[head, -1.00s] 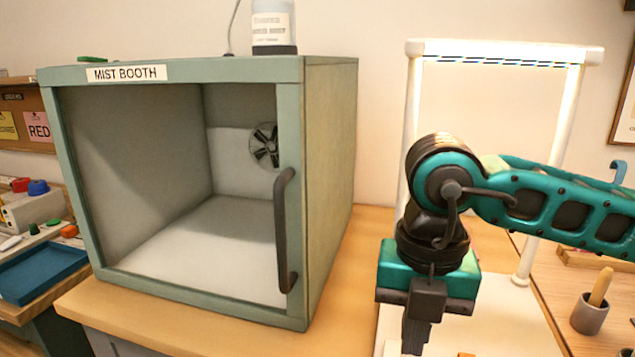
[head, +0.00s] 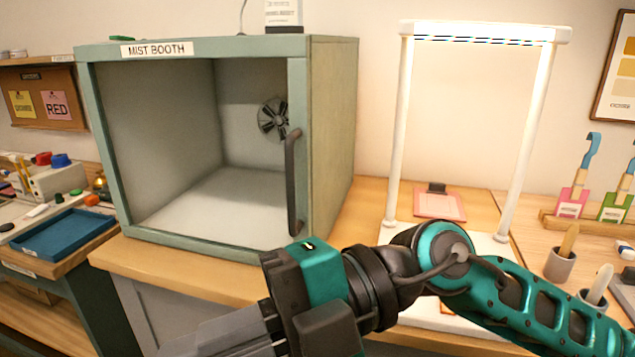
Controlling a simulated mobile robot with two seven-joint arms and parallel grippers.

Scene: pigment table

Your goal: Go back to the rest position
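My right arm comes in from the right, and its teal and black gripper (head: 225,337) hangs low in front of the mist booth (head: 333,140), pointing down and left. Its fingers run toward the bottom edge of the picture, and I cannot tell whether they are apart or together. No held object shows. My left gripper is not in view.
The booth's front is open, with a dark handle (head: 293,185) on its right post. A white lamp frame (head: 400,120) stands right of it, with a pink card (head: 440,206) behind. Cups (head: 560,264) and tagged tools stand at right. A blue tray (head: 62,236) lies at left.

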